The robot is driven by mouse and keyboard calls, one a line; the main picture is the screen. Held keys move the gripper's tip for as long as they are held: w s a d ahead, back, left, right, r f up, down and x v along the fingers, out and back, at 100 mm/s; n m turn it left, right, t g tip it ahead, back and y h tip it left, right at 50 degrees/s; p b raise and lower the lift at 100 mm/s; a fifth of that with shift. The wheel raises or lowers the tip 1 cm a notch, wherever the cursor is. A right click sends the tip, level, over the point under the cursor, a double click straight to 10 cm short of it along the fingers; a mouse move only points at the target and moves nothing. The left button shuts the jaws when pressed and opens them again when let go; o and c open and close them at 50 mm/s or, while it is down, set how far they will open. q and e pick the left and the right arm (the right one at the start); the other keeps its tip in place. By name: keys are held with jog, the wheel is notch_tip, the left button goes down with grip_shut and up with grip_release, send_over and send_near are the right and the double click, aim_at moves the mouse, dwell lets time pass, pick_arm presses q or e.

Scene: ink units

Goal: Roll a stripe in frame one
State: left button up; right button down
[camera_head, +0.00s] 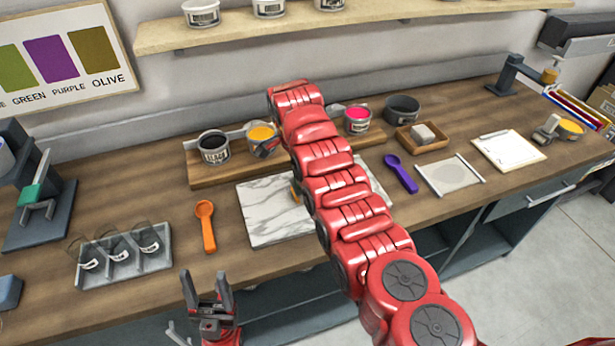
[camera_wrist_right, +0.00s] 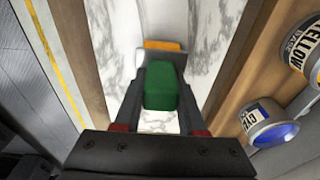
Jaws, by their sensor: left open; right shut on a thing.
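A green-handled tool (camera_wrist_right: 161,85) is held in my right gripper (camera_wrist_right: 160,105), whose fingers are closed on both sides of the handle. A grey metal part and an orange-yellow strip show at its far end, over the marble slab (camera_wrist_right: 205,30). In the head view the red right arm covers this gripper and part of the slab (camera_head: 265,215); a bit of orange shows beside the arm. A small pale panel with white side rails (camera_head: 450,174), perhaps the frame, lies right of the arm. My left gripper (camera_head: 207,290) is open and empty before the bench's front edge.
Ink cans including black (camera_head: 213,147), yellow (camera_head: 263,139) and pink (camera_head: 357,119) stand behind the slab. An orange scoop (camera_head: 206,226), purple scoop (camera_head: 401,174), grey tray of glasses (camera_head: 122,256) and clipboard (camera_head: 508,149) lie around.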

jog(key=shift+r, duration=0.3)
notch_tip(320, 180, up, 5)
jog(key=shift+d+r, duration=0.1)
jog(key=shift+w, duration=0.1)
